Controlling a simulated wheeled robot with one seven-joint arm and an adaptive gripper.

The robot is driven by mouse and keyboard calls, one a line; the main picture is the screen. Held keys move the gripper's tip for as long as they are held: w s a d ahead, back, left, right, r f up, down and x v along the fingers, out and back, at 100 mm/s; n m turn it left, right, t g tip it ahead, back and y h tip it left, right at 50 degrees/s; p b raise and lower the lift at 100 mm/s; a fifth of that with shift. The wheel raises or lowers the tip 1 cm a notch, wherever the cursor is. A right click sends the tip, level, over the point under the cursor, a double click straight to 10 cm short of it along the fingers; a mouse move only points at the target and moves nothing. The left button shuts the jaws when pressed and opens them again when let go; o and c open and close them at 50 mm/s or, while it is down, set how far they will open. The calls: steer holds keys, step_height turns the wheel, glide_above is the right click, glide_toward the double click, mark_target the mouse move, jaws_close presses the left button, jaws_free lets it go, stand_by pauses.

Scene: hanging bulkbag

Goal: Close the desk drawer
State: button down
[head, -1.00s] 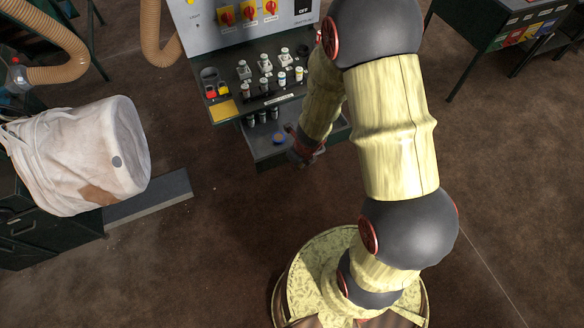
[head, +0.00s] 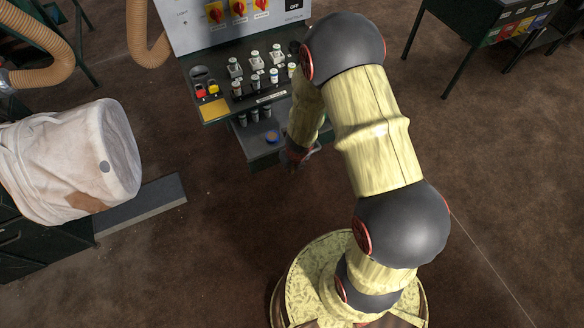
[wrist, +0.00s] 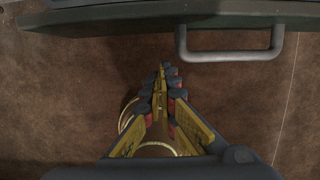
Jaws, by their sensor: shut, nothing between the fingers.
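The desk (head: 215,108) stands at the top middle of the head view. Its drawer (head: 262,150) sticks out below the desk edge, open, with dark bottles and a round blue item in it. In the wrist view the dark drawer front (wrist: 120,23) crosses the top, with its grey bar handle (wrist: 230,56) right of centre. My gripper (wrist: 164,68) is shut and empty, its fingertips in front of the drawer front and left of the handle. Whether they touch the front I cannot tell. In the head view my gripper (head: 293,163) is partly hidden by my arm, at the drawer's front.
A control panel with red switches (head: 238,8) stands on the desk. A white bulk bag (head: 70,165) lies at the left above dark drawers (head: 40,245). Another dark table (head: 480,30) is at the top right. The brown floor in front is clear.

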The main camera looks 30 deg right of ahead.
steer(key=shift+w+r+p, duration=0.15)
steer(key=shift+w+p, duration=0.35)
steer(key=shift+w, duration=1.25)
steer(key=shift+w, duration=0.1)
